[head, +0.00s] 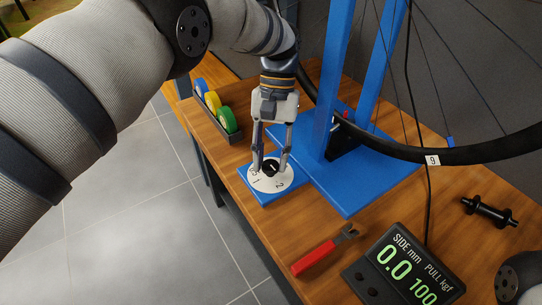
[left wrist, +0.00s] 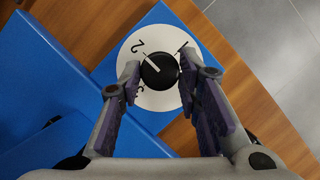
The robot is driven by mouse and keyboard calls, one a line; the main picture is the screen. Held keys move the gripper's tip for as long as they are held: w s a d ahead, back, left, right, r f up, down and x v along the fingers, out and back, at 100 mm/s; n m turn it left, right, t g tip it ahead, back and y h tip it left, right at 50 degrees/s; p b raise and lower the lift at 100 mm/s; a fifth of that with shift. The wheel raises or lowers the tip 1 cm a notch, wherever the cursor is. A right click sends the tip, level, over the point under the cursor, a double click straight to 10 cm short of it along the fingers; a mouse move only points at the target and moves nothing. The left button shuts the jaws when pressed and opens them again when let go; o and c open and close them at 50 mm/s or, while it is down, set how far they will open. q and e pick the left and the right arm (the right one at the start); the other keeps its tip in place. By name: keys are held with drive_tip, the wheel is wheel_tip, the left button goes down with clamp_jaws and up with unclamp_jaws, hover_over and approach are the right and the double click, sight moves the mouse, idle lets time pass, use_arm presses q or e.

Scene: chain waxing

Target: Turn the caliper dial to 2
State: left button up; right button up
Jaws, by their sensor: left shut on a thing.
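The caliper dial is a white disc (left wrist: 150,102) with black numbers and a round black knob (left wrist: 159,71) at its centre. It sits on a small blue base; the disc also shows in the head view (head: 266,186). A white pointer line on the knob points up-left in the left wrist view, roughly toward the 2. The 1 is at upper right; another number at lower left is partly hidden. My left gripper (head: 271,168) reaches down from above, its fingers on either side of the knob, shut on it. My right gripper is not in view.
A blue wheel stand (head: 358,187) with a bicycle wheel (head: 470,153) is right of the dial. A tray of coloured rolls (head: 222,108) is behind. A red-handled tool (head: 313,258), a digital display (head: 408,270) and a black hub (head: 488,212) are on the wooden bench.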

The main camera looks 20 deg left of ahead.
sight(271, 163)
use_arm(q)
drive_tip(key=shift+f, duration=0.1)
idle(0.3)
drive_tip(key=o, duration=1.1)
drive_tip(key=shift+o, duration=0.2)
wheel_tip(271, 163, up, 10)
drive_tip(key=shift+s, duration=0.1)
